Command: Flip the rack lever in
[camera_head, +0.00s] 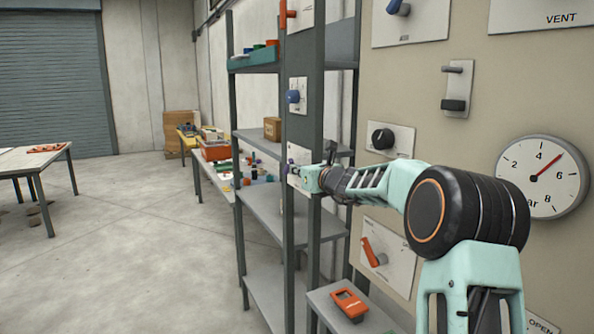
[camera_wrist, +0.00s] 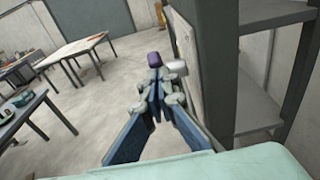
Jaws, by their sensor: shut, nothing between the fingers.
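A lever with a purple knob (camera_wrist: 154,60) is mounted on a pale plate on the rack's upright post, just beyond my fingertips in the wrist view. A light grey rounded end (camera_wrist: 177,68) shows beside the knob. In the head view, the pale plate (camera_head: 299,158) is partly hidden behind my gripper (camera_head: 303,178). My gripper is shut and empty, with its fingertips close to the purple knob. I cannot tell whether they touch it.
Higher on the rack post are a blue lever (camera_head: 294,97) and an orange lever (camera_head: 283,14). The rack shelf (camera_head: 270,210) is beside my gripper. A panel with a gauge (camera_head: 542,177) and knobs stands to the right.

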